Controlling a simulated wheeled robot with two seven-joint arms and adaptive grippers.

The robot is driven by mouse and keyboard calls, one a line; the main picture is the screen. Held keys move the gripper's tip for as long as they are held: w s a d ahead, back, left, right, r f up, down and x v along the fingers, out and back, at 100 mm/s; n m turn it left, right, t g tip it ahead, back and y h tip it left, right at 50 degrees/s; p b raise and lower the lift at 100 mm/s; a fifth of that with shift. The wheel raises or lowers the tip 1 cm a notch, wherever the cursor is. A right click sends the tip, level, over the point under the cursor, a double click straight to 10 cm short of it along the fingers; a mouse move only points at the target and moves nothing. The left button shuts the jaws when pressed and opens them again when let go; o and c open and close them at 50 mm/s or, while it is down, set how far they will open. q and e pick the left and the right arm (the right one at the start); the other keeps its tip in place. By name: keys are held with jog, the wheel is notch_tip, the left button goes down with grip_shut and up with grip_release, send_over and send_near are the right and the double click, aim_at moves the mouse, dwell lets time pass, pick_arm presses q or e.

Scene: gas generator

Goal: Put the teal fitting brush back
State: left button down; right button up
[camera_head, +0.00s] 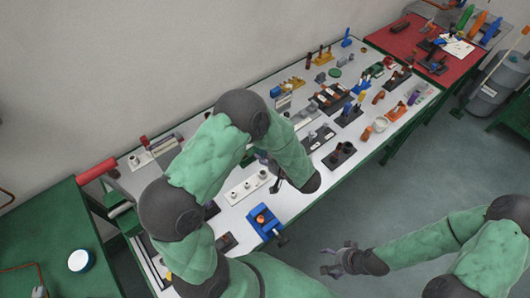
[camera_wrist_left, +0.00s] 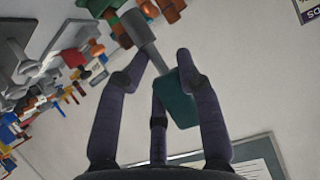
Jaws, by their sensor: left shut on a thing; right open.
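The teal fitting brush shows in the left wrist view, with a dark teal handle (camera_wrist_left: 177,104) and a grey shaft leading to a grey cylindrical end (camera_wrist_left: 136,28). My left gripper (camera_wrist_left: 157,72) is shut on it, with its dark fingers around the shaft and handle. In the head view my left gripper (camera_head: 276,184) is over the long white workbench (camera_head: 292,200), mostly below my green forearm. The brush cannot be clearly made out there. My right gripper (camera_head: 338,263) is open and empty, out over the floor in front of the bench.
A blue vise-like fixture (camera_head: 264,222) stands near the bench's front edge. A white strip with round fittings (camera_head: 248,187) lies near my left gripper. Several tools and dark trays crowd the bench further right. A red-topped table (camera_head: 418,50) stands beyond. The floor (camera_head: 400,190) is clear.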

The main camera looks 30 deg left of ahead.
dwell(0.4)
pick_arm(q)
jog(key=shift+r+p, duration=0.1)
jog(key=shift+p, duration=0.2)
notch_tip(320, 180, down, 5)
jog(key=shift+r+b, duration=0.15)
jog(key=shift+b, duration=1)
jog(key=shift+p, duration=0.55)
jog(key=shift+s+f+b, duration=0.1)
jog(key=shift+f+b, duration=1.65)
jog(key=shift+f, duration=1)
jog(key=c, duration=0.8)
grip_release()
jog(key=shift+o, duration=0.2)
